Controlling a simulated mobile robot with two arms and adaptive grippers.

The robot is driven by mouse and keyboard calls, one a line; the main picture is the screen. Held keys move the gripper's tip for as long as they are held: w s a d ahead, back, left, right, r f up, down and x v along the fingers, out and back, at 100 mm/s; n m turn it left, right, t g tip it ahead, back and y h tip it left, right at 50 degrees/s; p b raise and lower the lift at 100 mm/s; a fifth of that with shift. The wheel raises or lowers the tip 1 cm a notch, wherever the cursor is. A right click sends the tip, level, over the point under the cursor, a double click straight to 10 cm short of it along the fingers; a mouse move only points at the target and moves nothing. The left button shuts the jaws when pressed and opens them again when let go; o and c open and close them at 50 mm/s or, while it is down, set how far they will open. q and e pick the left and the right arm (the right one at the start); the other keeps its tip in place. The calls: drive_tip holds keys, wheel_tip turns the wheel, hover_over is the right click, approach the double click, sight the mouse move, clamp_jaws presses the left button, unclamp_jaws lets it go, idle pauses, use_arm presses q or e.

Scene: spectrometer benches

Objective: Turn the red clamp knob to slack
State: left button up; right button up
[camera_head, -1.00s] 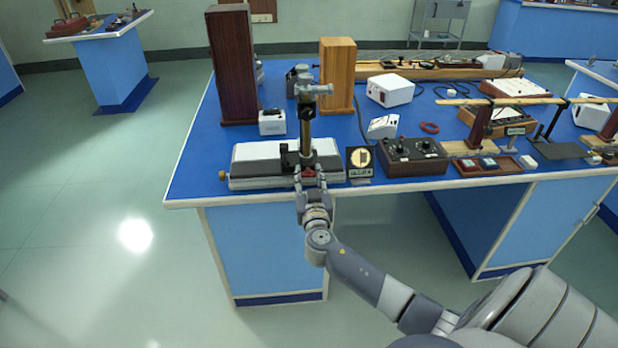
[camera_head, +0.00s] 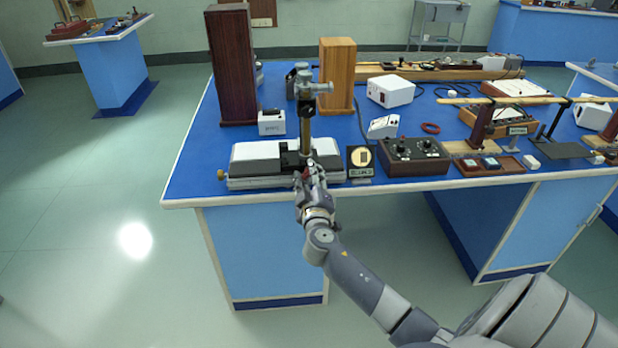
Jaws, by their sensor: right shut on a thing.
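The red clamp knob (camera_head: 306,173) is low on the front of the post instrument, mostly hidden by my fingers. The instrument has a brass and grey post (camera_head: 306,130) rising from a white-topped base (camera_head: 260,153) at the bench's front edge. My right gripper (camera_head: 309,174) reaches up from the lower right and is shut on the red knob. The wrist looks rolled, with the fingers tilted. My left gripper is not in view.
A dark control box (camera_head: 414,157) is further right. A dark tall box (camera_head: 232,65) and a lighter wooden one (camera_head: 338,75) stand behind. Floor at left is clear.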

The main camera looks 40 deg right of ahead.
drive_tip(key=n, duration=0.4)
drive_tip(key=shift+n, duration=0.3)
drive_tip(key=n+p, duration=0.1)
drive_tip(key=n, duration=0.3)
drive_tip(key=shift+n, duration=0.3)
drive_tip(key=o, duration=1.1)
drive_tip(key=shift+s+a, duration=0.1)
drive_tip(key=v, duration=1.2)
drive_tip(key=shift+f, duration=0.1)
